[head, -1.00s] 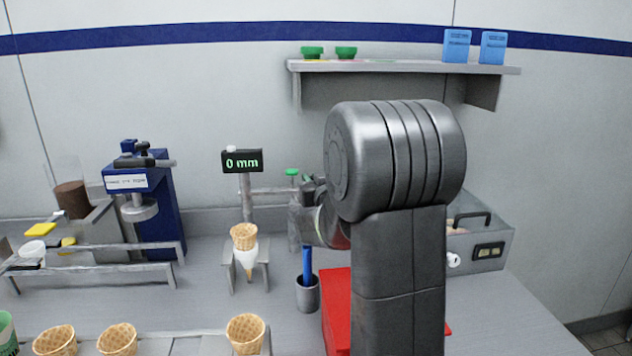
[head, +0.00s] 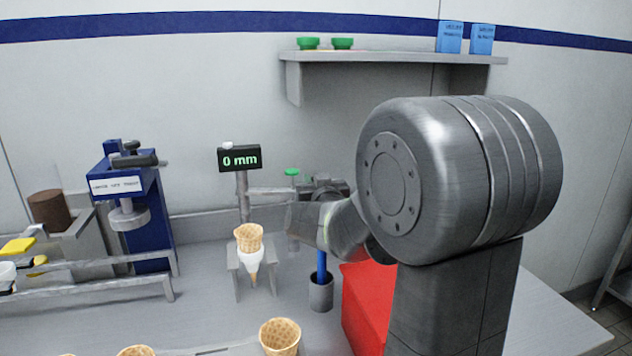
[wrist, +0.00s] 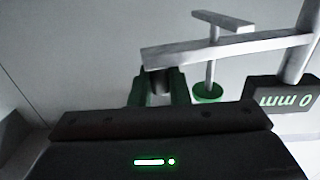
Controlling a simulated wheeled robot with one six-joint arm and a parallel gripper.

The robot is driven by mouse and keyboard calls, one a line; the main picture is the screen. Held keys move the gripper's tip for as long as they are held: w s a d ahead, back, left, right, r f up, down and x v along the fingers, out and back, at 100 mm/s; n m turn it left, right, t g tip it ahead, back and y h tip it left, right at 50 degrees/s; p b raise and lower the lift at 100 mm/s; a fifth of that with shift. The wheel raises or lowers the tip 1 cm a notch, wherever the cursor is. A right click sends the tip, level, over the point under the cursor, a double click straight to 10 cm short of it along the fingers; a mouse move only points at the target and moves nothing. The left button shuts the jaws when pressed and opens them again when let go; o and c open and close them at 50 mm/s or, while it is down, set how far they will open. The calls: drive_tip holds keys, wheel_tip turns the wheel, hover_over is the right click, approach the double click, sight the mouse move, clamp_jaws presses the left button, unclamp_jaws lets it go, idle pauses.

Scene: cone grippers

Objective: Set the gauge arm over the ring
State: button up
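The gauge arm (head: 280,190) is a grey bar reaching right from a post under a black display (head: 240,159) reading 0 mm. A green disc (wrist: 207,92) hangs on a rod through the bar in the wrist view. A white ring-like holder (head: 251,258) with a waffle cone (head: 249,237) in it stands on a small stand, left of the bar's free end. My gripper (wrist: 159,88) is at the bar's free end, its dark green-tinted fingers on either side of a short grey peg. Whether they press on it I cannot tell.
A grey cup (head: 320,294) with a blue stick stands near my gripper, beside a red box (head: 366,300). A blue press (head: 132,205) stands at left. A wall shelf (head: 390,58) is above. Another cone (head: 280,336) is at the front.

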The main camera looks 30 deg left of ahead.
drive_tip(key=o, duration=0.4)
drive_tip(key=shift+c, duration=0.2)
drive_tip(key=shift+r, duration=0.1)
wheel_tip(320, 180, up, 10)
drive_tip(key=p, duration=0.3)
